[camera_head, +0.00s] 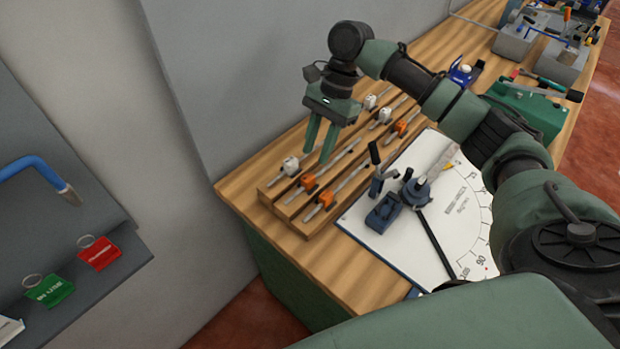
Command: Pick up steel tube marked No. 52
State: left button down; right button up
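Several thin steel tubes lie in the grooves of a stepped wooden rack (262,192) on the bench. Each has a white or orange fitting near its end, such as a front white one (290,165), a front orange one (308,182) and another orange one (325,199). Number markings are too small to read, so I cannot tell which tube is No. 52. My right gripper (317,156) is open, its two green fingers pointing down above the front part of the rack, with nothing between them. My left gripper is not in view.
A white board with a dial scale (462,215) lies right of the rack, carrying a dark blue clamp device (384,212). A green case (530,108) stands farther back. The grey wall (235,75) is close behind the rack.

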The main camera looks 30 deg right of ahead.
aim_at(309, 176)
jog(key=a+f, duration=0.1)
jog(key=s+f+p, duration=0.1)
jog(key=f, duration=0.1)
jog(key=a+f+p, duration=0.1)
jog(key=shift+s+a+f, duration=0.2)
jog(key=shift+s+a, duration=0.1)
jog(key=shift+s, duration=0.1)
jog(key=shift+f, duration=0.35)
grip_shut()
